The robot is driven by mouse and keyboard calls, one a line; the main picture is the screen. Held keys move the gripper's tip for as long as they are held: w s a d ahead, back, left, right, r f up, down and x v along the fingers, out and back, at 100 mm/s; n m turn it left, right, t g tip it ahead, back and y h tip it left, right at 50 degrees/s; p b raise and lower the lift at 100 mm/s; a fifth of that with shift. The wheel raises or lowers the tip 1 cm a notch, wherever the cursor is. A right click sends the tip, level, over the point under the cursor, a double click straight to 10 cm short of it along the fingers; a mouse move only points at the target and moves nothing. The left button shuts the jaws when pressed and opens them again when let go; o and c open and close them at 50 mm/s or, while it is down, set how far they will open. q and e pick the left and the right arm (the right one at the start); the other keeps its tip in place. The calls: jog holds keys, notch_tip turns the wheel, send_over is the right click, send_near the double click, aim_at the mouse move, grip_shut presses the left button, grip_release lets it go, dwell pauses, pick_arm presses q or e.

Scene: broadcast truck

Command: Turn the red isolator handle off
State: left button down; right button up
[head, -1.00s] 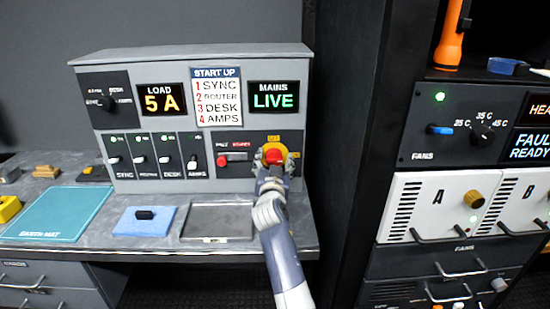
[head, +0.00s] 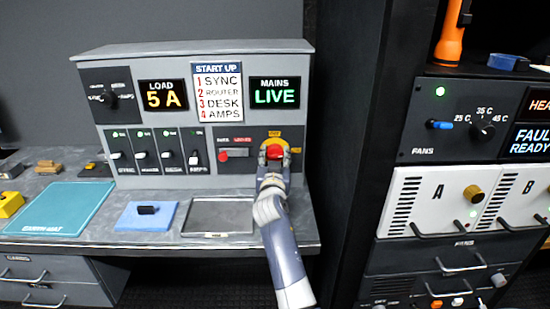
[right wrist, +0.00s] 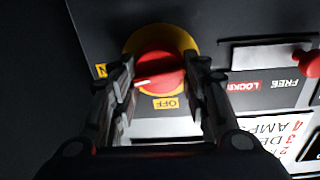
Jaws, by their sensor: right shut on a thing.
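The red isolator handle (head: 275,152) sits on a yellow disc at the right of the grey console. My right gripper (head: 271,172) reaches it from below and partly hides it. In the right wrist view my gripper (right wrist: 160,92) has one finger on each side of the red handle (right wrist: 158,70) and is shut on it. The white mark on the handle points to the picture's left, nearer the partly hidden ON label (right wrist: 101,70) than the OFF label (right wrist: 166,103). The mains display (head: 273,93) reads LIVE. My left gripper is not in view.
A small red-knobbed slider (head: 223,154) lies left of the handle; in the right wrist view its knob (right wrist: 312,63) is by FREE. A grey tray (head: 218,215) and a blue pad (head: 145,217) lie on the desk below. A dark rack (head: 460,200) stands at the right.

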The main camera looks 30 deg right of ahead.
jog(key=shift+n, duration=1.8)
jog(key=n, duration=0.3)
jog(key=shift+n, duration=0.4)
jog(key=n+p, duration=0.1)
jog(key=n, duration=0.3)
jog(key=shift+n+t, duration=0.4)
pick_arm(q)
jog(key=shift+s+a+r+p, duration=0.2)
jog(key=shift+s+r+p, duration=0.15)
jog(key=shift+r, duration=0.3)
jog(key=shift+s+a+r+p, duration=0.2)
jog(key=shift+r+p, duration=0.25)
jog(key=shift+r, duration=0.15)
pick_arm(e)
jog(key=n, duration=0.5)
jog(key=shift+w, duration=0.1)
jog(key=o, duration=1)
jog(key=shift+o, duration=0.3)
jog(key=shift+d+f, duration=0.1)
jog(key=shift+f, duration=0.1)
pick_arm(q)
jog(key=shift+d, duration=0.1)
